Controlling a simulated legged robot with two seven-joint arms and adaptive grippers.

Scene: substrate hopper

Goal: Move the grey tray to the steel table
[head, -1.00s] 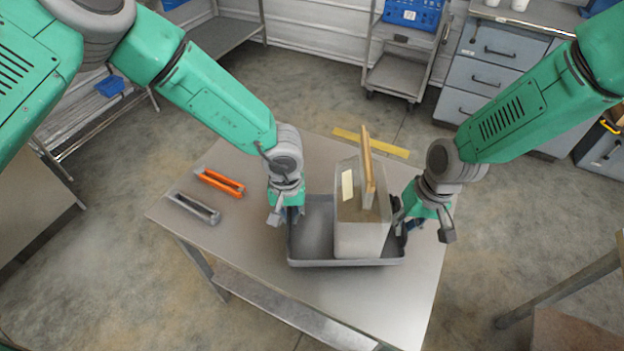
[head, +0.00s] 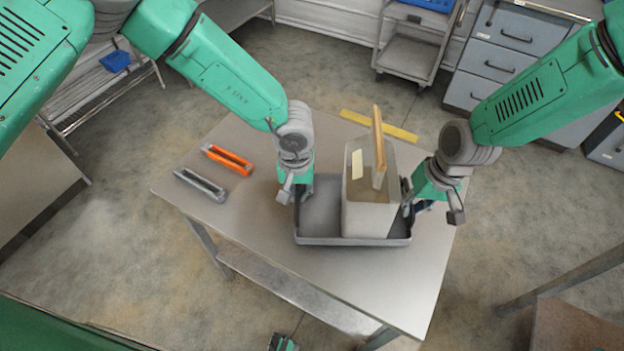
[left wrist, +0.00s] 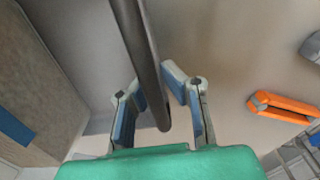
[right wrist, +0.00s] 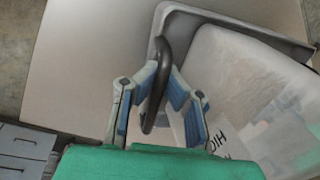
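The grey tray (head: 318,240) lies on a metal-topped table (head: 270,270) in the head view. A pale translucent bin (head: 368,220) stands in its right part; the left part is bare. My left gripper (head: 297,190) is at the tray's left side. In the left wrist view, its fingers (left wrist: 157,88) close around the dark bar of the tray's handle (left wrist: 140,45). My right gripper (head: 425,205) is at the right side. In the right wrist view, its fingers (right wrist: 163,82) close around the dark handle loop (right wrist: 162,50). The exact finger contact is partly hidden.
An orange holder (head: 228,159) and a grey holder (head: 200,185) lie left of the tray. Another surface (head: 35,190) stands at left, and part of one (head: 575,325) at lower right. A cart (head: 410,55) and drawers (head: 500,65) stand behind.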

